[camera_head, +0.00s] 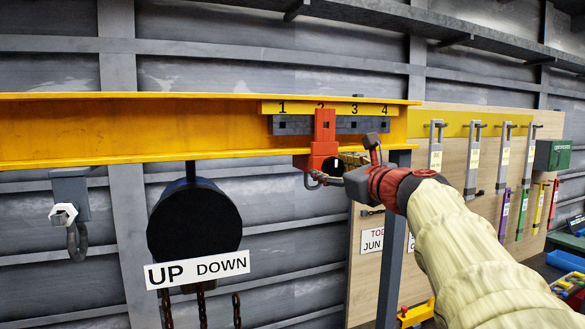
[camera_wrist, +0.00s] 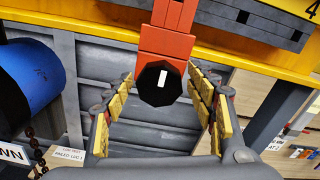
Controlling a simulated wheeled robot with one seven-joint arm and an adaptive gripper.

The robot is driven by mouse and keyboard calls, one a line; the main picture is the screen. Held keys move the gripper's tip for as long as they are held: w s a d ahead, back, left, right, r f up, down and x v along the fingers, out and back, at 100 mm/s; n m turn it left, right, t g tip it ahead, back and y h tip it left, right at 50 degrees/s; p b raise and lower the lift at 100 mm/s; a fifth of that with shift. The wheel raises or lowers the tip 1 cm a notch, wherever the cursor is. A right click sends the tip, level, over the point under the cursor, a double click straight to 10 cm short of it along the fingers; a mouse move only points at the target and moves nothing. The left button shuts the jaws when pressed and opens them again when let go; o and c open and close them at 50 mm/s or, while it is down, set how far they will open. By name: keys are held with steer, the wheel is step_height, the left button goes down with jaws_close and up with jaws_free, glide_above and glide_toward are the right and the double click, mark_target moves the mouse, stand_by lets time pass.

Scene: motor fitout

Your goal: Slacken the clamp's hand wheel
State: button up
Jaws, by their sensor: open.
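My gripper (camera_head: 338,168) is at the clamp's lower part in the head view. In the wrist view my gripper (camera_wrist: 161,78) is open, with one yellow-padded finger on each side of the wheel. Gaps show between the fingers and the wheel.
A grey hanger (camera_head: 70,190) with a white hex nut hangs at the left. A dark hoist drum (camera_head: 195,220) with chains and an UP DOWN sign (camera_head: 198,268) hangs beside it. A grey post (camera_head: 392,250) and a wooden tool board (camera_head: 450,125) stand at the right.

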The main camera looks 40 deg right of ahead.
steer(key=shift+s+a+r, duration=0.15)
steer(key=shift+s, duration=0.15)
steer(key=shift+w, duration=0.15)
steer(key=c, duration=1.1)
steer(key=shift+c, duration=0.3)
